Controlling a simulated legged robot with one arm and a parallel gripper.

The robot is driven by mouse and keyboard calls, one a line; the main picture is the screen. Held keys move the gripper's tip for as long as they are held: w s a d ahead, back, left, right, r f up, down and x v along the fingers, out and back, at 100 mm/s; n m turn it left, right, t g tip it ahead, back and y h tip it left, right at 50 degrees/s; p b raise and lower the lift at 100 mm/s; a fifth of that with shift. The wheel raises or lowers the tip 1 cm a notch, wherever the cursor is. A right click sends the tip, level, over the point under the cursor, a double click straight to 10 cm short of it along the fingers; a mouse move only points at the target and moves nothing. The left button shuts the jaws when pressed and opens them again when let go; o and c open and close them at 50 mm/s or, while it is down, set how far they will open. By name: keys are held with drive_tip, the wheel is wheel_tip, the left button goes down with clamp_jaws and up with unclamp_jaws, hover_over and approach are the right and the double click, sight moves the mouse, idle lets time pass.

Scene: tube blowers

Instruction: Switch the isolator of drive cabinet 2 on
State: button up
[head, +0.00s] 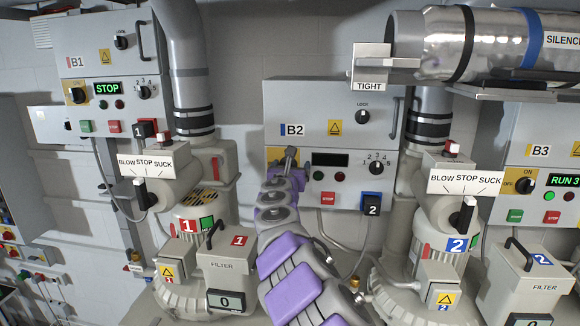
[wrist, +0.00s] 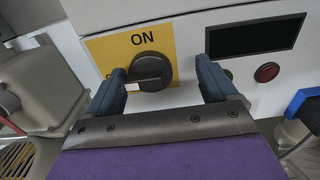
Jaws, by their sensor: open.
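Drive cabinet B2 (head: 300,105) is a grey box on the wall, in the middle of the head view. Its isolator is a round black knob (wrist: 149,71) on a yellow plate (wrist: 105,48), seen in the wrist view. "ON" is printed above the knob. The knob's bar lies level, with its white-marked end to the left, over a mostly covered label. My gripper (wrist: 160,72) is open, its two blue fingers to the left and right of the knob in the picture. I cannot tell if they touch it. In the head view my arm hides the knob.
B2's display (head: 329,160) is dark. A silencer pipe (head: 490,45) hangs upper right.

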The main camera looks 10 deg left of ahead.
drive_tip(key=shift+w+a+f, duration=0.1)
drive_tip(key=shift+a, duration=0.35)
drive_tip(key=shift+w+a+f, duration=0.1)
drive_tip(key=shift+a, duration=0.65)
drive_tip(key=shift+c, duration=1.2)
drive_tip(key=shift+d, duration=0.7)
drive_tip(key=c, duration=0.5)
drive_tip(key=shift+s+a+r, duration=0.1)
drive_tip(key=shift+a, duration=0.2)
drive_tip(key=shift+c, duration=1.4)
